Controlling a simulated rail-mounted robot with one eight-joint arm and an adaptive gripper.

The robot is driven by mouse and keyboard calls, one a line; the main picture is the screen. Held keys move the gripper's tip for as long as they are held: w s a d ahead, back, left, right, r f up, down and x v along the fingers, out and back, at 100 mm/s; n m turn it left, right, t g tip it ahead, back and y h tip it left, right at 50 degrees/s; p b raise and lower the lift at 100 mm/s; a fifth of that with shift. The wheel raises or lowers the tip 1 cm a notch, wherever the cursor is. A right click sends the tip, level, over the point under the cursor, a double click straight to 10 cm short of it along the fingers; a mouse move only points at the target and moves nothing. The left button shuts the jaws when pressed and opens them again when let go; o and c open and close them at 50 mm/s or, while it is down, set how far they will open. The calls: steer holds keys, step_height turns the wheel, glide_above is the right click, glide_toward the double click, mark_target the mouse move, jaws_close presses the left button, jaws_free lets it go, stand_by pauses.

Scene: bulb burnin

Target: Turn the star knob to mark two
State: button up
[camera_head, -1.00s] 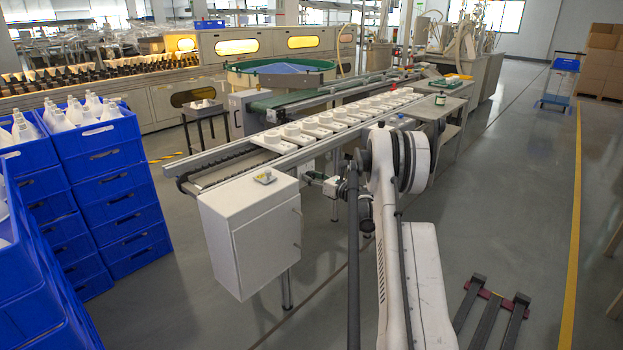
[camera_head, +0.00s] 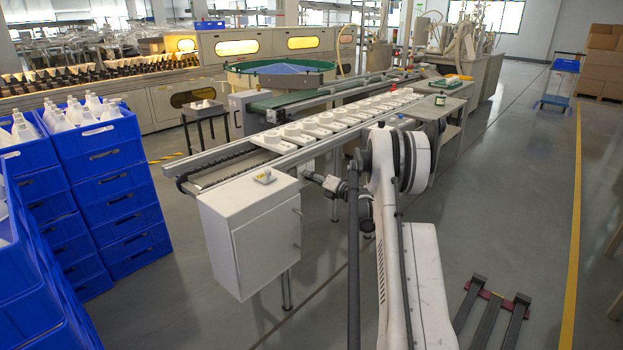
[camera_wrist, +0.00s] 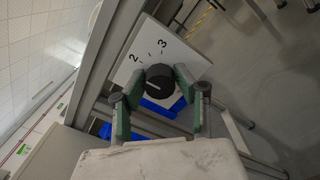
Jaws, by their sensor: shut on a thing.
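The star knob (camera_wrist: 160,74) is black and sits on a white plate (camera_wrist: 185,58) in the wrist view. The figures 2 (camera_wrist: 133,57) and 3 (camera_wrist: 162,43) are printed on the plate above the knob, with short tick marks near them. A pale line shows on the knob's face; I cannot tell for certain which end is the pointer. My gripper (camera_wrist: 159,79) is shut on the knob, with one green finger on each side. In the head view my gripper (camera_head: 309,177) is at the conveyor's near side, and the knob cannot be made out there.
A white cabinet (camera_head: 262,240) stands left of my gripper, at the conveyor's near end. White parts (camera_head: 321,131) lie in a row on the conveyor. Stacked blue crates (camera_head: 120,210) stand on the left. The grey floor on the right is mostly open.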

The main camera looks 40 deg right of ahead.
stand_by(0.4)
steer(key=o, duration=1.2)
steer(key=shift+c, duration=0.2)
steer(key=s+d, duration=0.1)
steer(key=s, duration=1.1)
steer(key=shift+d, duration=0.3)
